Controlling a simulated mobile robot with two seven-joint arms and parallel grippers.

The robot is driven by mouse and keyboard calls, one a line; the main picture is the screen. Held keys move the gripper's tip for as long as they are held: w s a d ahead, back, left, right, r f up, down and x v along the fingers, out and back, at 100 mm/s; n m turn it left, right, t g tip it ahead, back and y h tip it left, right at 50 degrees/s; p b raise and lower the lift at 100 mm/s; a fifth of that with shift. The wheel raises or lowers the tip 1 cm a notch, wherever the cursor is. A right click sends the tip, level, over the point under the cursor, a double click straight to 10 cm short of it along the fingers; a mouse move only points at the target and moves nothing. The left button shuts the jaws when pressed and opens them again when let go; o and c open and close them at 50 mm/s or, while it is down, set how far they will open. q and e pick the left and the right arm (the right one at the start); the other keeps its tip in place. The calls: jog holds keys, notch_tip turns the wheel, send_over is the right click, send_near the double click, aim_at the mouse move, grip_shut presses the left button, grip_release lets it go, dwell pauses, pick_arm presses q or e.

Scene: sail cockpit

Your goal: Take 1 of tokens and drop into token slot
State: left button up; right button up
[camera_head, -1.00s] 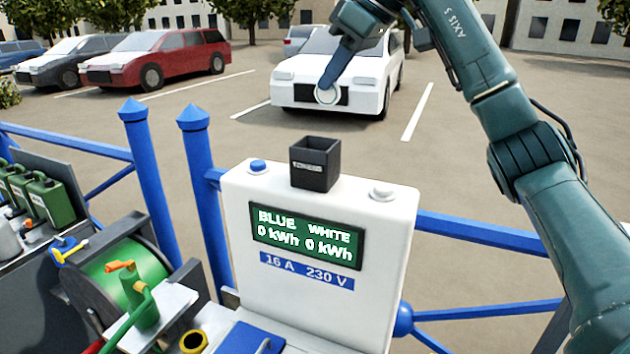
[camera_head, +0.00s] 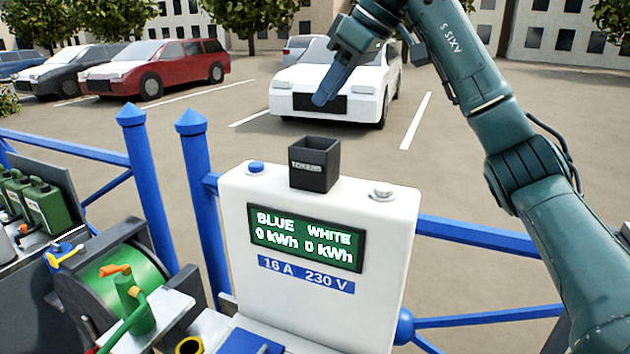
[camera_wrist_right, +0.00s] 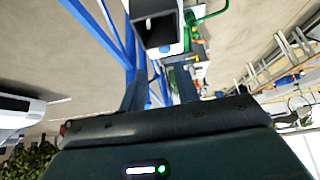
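A dark open-topped box (camera_head: 314,166) with a small pale label, hard to read, stands on top of the white power pedestal (camera_head: 232,245). It looks like the token slot. It also shows at the top of the right wrist view (camera_wrist_right: 156,33). My right gripper (camera_head: 322,98) points down above the box in the head view. In the right wrist view its two fingers (camera_wrist_right: 161,94) are apart with nothing seen between them. No token shows in either view now. The inside bottom of the box cannot be made out. My left gripper is out of view.
A blue button (camera_head: 256,166) and a pale button (camera_head: 382,191) flank the box. Blue railings (camera_head: 475,235) run beside the pedestal. A green hose reel (camera_head: 120,277) and green canisters (camera_head: 45,203) are at left.

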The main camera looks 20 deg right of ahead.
jog(key=shift+r, duration=0.1)
pick_arm(q)
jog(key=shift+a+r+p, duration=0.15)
jog(key=shift+p, duration=0.7)
pick_arm(e)
jog(key=v, duration=1.3)
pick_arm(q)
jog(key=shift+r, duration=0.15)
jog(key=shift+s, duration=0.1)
